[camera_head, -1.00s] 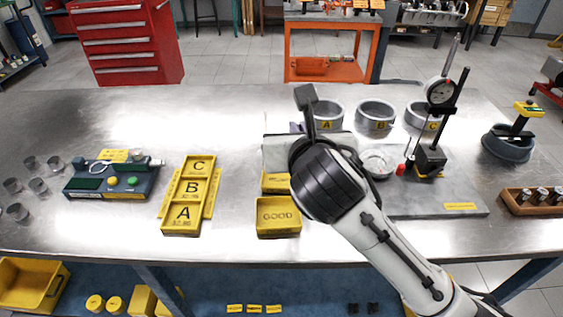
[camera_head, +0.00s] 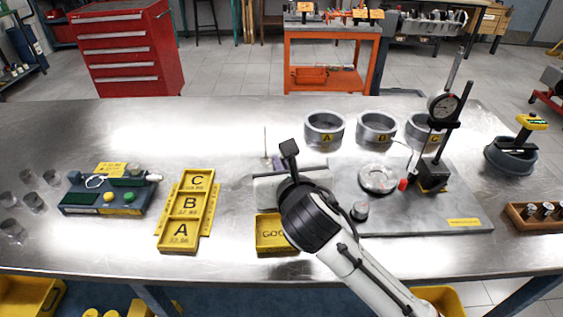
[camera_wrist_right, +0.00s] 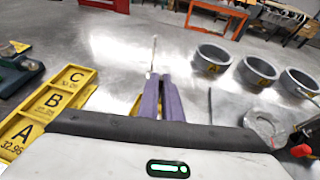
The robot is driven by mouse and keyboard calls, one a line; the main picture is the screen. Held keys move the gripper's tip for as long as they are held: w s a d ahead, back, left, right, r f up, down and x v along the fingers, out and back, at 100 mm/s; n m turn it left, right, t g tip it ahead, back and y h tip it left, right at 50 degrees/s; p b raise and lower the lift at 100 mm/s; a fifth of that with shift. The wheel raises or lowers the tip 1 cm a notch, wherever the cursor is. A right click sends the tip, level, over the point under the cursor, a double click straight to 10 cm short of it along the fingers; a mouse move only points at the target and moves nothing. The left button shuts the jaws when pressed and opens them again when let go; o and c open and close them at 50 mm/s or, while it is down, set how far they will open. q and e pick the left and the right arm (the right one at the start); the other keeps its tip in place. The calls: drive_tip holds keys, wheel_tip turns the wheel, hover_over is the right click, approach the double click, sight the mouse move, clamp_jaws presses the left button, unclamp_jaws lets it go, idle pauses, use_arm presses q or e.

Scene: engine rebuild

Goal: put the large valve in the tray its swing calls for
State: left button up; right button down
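My right gripper (camera_head: 275,163) reaches over the area behind the yellow GOOD tray (camera_head: 271,247). Its two purple fingers (camera_wrist_right: 163,98) lie close together with a narrow gap in the right wrist view. A thin, pale upright stem (camera_head: 265,140), which may be the large valve's, stands at the fingertips. It also shows in the right wrist view (camera_wrist_right: 154,52), slightly left of the gap. I cannot tell whether the fingers hold it, and its lower end is hidden. A second yellow tray (camera_wrist_right: 137,106) is mostly hidden behind the gripper. My left gripper is out of view.
A yellow chart tray marked A, B, C (camera_head: 187,212) and a blue device (camera_head: 108,194) lie left. Rings A (camera_head: 324,130), B (camera_head: 376,130) and C (camera_head: 423,133) stand behind. A dial gauge stand (camera_head: 435,172) rises from the grey plate (camera_head: 420,218). A wooden rack (camera_head: 535,222) sits right.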

drive_tip(key=c, duration=2)
unclamp_jaws()
drive_tip(key=shift+f, duration=0.1)
drive_tip(key=shift+o, duration=0.3)
drive_tip(key=shift+s+r, duration=0.15)
drive_tip(key=shift+r, duration=0.1)
drive_tip(key=v, duration=1.1)
drive_tip(key=shift+s, duration=0.3)
